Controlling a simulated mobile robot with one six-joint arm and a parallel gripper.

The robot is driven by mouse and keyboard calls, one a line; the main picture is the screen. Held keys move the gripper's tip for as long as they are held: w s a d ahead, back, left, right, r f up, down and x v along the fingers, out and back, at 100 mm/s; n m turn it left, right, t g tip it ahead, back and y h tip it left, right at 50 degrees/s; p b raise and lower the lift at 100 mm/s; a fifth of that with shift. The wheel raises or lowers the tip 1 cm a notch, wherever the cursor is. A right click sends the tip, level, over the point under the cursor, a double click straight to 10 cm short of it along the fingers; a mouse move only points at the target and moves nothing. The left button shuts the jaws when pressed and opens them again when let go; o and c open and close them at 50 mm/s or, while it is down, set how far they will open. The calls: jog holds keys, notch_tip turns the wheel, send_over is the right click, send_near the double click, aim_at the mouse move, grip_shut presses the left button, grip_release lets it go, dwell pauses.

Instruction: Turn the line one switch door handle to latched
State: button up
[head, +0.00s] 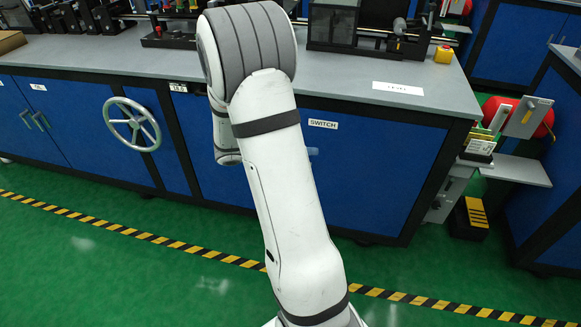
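The blue door marked SWITCH (375,170) is in the front of the grey-topped bench, right of my arm in the head view. Its white label (323,124) shows near the door's upper left. A small pale-blue piece (313,151) sticks out just right of my arm, below the label. It may be the end of the door handle; the rest is hidden behind my arm, so I cannot tell its angle. My arm rises from the bottom, bends at the top and comes down behind itself. My gripper is hidden behind the arm.
A grey handwheel (133,124) sticks out from the bench front at left. Double doors with small handles (36,120) are farther left. At right, a side shelf (515,170) and a red round part (503,115) project. The green floor with a striped line is clear.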

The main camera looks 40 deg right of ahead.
jog(key=w+d+f+n+t+h+b, duration=0.2)
jog(key=w+d+f+n+t+b, duration=0.15)
jog(key=w+f+n, duration=0.45)
jog(key=w+d+f+n+t+h+b, duration=0.2)
jog(key=w+f+n+t+b, duration=0.25)
jog(key=f+n, duration=0.8)
jog(key=d+m, duration=0.1)
jog(key=d, duration=0.1)
jog(key=w+d+f+m, duration=0.1)
jog(key=d, duration=0.1)
jog(key=w+d+f+m+b, duration=0.1)
jog(key=d, duration=0.1)
jog(key=shift+d+f, duration=0.1)
jog(key=shift+d, duration=0.15)
jog(key=shift+c, duration=0.6)
grip_shut()
